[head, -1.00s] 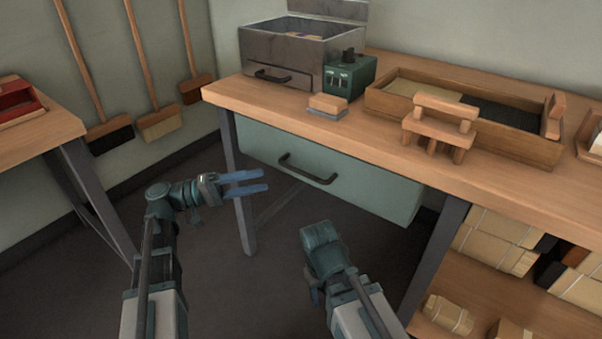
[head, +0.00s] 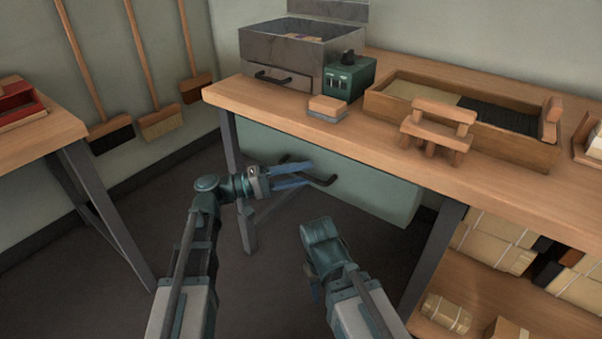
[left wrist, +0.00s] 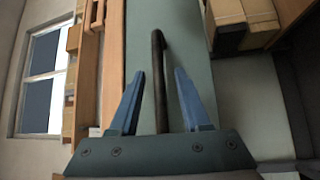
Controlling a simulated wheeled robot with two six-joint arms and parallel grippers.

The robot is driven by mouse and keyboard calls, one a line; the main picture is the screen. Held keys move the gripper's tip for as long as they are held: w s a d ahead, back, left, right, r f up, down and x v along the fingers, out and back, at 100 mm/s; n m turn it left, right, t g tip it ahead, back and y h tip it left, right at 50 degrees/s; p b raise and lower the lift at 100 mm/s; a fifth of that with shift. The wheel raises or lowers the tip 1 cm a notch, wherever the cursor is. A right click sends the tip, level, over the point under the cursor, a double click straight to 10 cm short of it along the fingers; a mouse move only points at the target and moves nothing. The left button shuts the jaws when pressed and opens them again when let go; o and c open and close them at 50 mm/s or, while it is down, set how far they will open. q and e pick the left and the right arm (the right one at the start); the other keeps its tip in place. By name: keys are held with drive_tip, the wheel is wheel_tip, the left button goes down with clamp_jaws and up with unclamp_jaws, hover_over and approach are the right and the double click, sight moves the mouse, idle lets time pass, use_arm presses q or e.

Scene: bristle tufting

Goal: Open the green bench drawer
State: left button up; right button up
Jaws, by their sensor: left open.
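The green bench drawer (head: 372,190) is shut under the bench top, with a dark bar handle (head: 325,181) on its front. My left gripper (head: 308,174) is open in front of the drawer, its blue fingers pointing at the handle and hiding part of it. In the left wrist view the handle (left wrist: 158,75) runs between the two open fingers (left wrist: 154,95), and the drawer front (left wrist: 185,40) lies behind it. I cannot tell whether the fingers reach around the bar.
The bench top (head: 350,134) carries a metal box (head: 302,55), a green control unit (head: 345,82), a small block (head: 327,108) and a wooden tray (head: 480,125). A bench leg (head: 434,254) stands right of the drawer, beside a shelf of wrapped bundles (head: 492,240). The floor before the drawer is clear.

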use_arm(q)
drive_tip(key=shift+c, duration=0.3)
clamp_jaws()
idle(1.1)
